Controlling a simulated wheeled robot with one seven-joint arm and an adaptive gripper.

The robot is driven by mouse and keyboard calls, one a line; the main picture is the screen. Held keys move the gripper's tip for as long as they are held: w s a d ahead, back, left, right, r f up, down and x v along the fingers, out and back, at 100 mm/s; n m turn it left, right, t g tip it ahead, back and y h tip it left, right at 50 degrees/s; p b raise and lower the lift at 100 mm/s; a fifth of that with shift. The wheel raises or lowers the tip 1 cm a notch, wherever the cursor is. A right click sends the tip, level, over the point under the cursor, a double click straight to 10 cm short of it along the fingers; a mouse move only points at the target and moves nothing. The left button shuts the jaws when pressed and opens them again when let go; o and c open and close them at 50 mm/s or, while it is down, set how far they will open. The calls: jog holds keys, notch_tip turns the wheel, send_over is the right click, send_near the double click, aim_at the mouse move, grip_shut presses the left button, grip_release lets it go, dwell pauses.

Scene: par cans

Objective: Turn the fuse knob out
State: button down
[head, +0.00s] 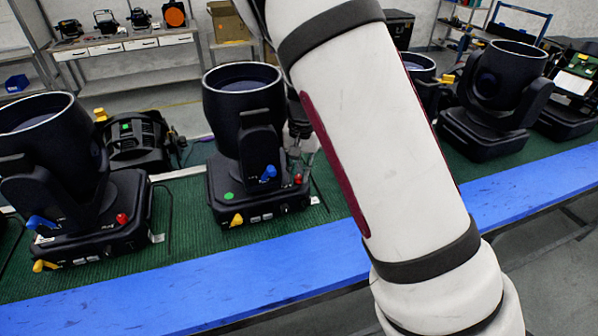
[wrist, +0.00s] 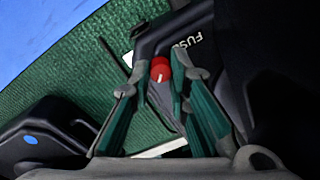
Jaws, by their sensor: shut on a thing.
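The red fuse knob (wrist: 160,70) shows in the wrist view beside the white "FUSE" lettering on a black lamp base. A pale line marks the knob's face. My gripper (wrist: 159,80) has its green-grey fingers on either side of the knob and is shut on it. In the head view a red knob (head: 298,179) shows at the right front of the middle lamp's base (head: 250,205). My white arm hides most of my gripper there, so only a small part shows beside that lamp.
Another lamp (head: 75,210) with its own red knob stands at the left on the green mat (head: 180,240). More lamps (head: 495,95) stand at the right. Blue, yellow and green parts sit on the lamp bases. The bench's blue front edge (head: 240,285) is clear.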

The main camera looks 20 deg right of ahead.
aim_at(301, 177)
jog(key=shift+m, duration=0.5)
jog(key=c, duration=1.5)
grip_release()
jog(key=shift+s+d+r, duration=0.1)
jog(key=shift+d+r, duration=0.05)
jog(key=shift+r, duration=2.85)
jog(key=shift+s+d+r, duration=0.1)
jog(key=shift+r, duration=2.9)
